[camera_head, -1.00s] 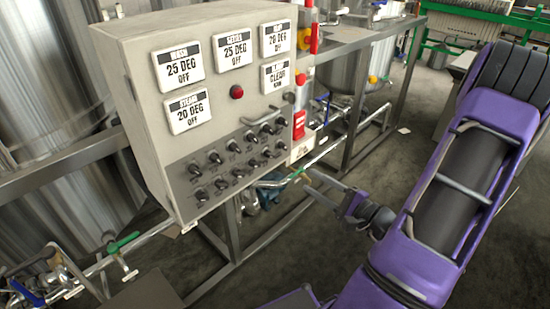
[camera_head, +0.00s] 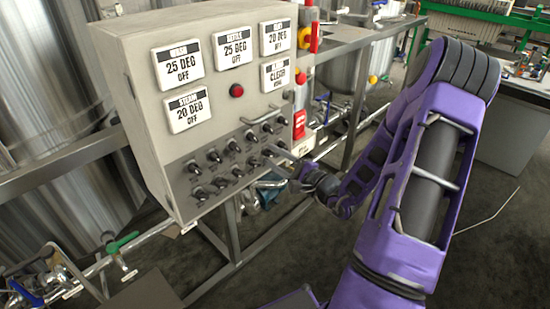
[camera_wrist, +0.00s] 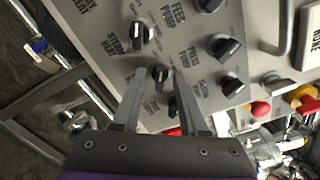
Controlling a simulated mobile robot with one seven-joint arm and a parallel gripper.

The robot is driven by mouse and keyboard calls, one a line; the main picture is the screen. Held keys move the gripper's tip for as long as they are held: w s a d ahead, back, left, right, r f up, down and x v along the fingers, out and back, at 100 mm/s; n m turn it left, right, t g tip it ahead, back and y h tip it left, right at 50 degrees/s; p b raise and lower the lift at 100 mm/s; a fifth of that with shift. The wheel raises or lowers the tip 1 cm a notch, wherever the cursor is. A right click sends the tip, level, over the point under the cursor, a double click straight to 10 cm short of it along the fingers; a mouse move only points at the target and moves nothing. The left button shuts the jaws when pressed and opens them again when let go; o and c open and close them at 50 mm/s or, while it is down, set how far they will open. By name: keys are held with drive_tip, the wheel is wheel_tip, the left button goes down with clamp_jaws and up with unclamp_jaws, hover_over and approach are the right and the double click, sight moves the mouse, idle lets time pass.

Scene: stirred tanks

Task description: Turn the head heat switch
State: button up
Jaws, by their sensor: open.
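The grey control panel (camera_head: 145,75) carries rows of black rotary switches (camera_head: 215,155) on its lower part. Their labels are too small to read in the head view, so I cannot tell which is the head heat switch. My gripper (camera_head: 272,156) is at the right end of the switch rows, open. In the wrist view my gripper (camera_wrist: 160,72) has its fingertips on either side of a black switch (camera_wrist: 159,73); contact cannot be told. Another dark knob shows lower between the fingers. A switch labelled steam (camera_wrist: 139,35) is up and left of the fingers.
White displays (camera_head: 178,65) above the switches read temperatures and OFF; one reads CLEAR. A red button (camera_head: 236,90) sits among them. A red switch (camera_head: 299,124) is on the panel's right side. A metal frame and pipes (camera_head: 345,120) stand right of the panel.

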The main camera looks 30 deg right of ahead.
clamp_jaws()
drive_tip(key=shift+m, duration=0.3)
drive_tip(key=m+p, duration=0.2)
drive_tip(key=shift+r+m, duration=0.15)
drive_tip(key=shift+m, duration=0.15)
drive_tip(key=shift+m+p, duration=1.35)
drive_tip(key=shift+m, duration=0.95)
unclamp_jaws()
